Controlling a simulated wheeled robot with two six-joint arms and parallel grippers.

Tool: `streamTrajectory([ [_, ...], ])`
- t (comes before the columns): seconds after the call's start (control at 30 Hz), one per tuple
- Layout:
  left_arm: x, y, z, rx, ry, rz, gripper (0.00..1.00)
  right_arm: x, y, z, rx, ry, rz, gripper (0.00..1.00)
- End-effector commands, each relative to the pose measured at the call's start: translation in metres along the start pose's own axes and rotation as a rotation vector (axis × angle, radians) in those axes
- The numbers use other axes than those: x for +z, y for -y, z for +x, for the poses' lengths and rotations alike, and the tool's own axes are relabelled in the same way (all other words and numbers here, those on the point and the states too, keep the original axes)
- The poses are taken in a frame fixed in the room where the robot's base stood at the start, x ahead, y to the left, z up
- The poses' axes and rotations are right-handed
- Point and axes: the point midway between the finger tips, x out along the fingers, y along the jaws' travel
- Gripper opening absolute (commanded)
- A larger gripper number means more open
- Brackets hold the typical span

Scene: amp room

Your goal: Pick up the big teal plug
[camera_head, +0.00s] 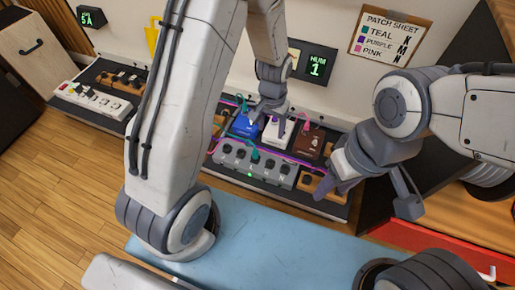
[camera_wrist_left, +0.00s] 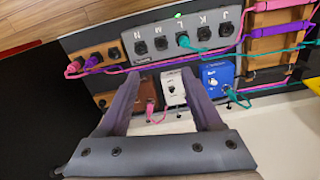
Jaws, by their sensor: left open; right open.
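A teal plug with a teal cable sits near the middle of the row of sockets on the grey socket box (camera_head: 235,168); this teal plug (camera_wrist_left: 184,41) shows in the left wrist view. More teal cable ends (camera_wrist_left: 238,98) show by the blue pedal (camera_wrist_left: 218,76); I cannot tell which teal plug is the biggest. My left gripper (camera_head: 268,118) is open over the white pedal (camera_head: 273,134), which shows between its fingers (camera_wrist_left: 160,80) in the left wrist view. No plug is held. My right gripper (camera_head: 370,190) is open and empty, right of the board.
Pink and purple cables (camera_wrist_left: 120,68) run across the board. A brown pedal (camera_head: 309,142) stands right of the white one. A patch sheet (camera_head: 386,36) and a display reading HUM 1 (camera_head: 315,65) hang on the wall. A blue surface (camera_head: 260,235) lies clear in front.

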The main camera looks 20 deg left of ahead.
Motion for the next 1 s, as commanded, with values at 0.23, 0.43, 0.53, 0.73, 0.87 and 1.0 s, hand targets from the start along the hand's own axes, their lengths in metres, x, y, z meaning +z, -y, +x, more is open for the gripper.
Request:
streamTrajectory([
  [0.23,-0.008,0.056,0.082,-0.008,0.016,-0.117,0.66,0.0,0.0,0.004,0.0,0.0,0.0,0.5],
  [0.43,-0.007,0.065,0.108,-0.009,0.016,-0.134,0.66,0.001,-0.001,0.011,0.0,0.0,0.0,0.5],
  [0.53,-0.007,0.064,0.123,-0.009,0.017,-0.133,0.66,0.001,-0.001,0.019,0.0,0.0,0.0,0.5],
  [0.73,-0.007,0.064,0.149,-0.009,0.017,-0.132,0.66,0.002,-0.002,0.032,0.0,0.0,0.0,0.5],
  [0.87,-0.007,0.063,0.156,-0.009,0.016,-0.132,0.66,0.002,-0.003,0.036,0.0,0.0,0.0,0.5],
  [1.0,-0.007,0.062,0.175,-0.009,0.016,-0.132,0.66,0.003,-0.004,0.052,0.0,0.0,0.0,0.5],
])
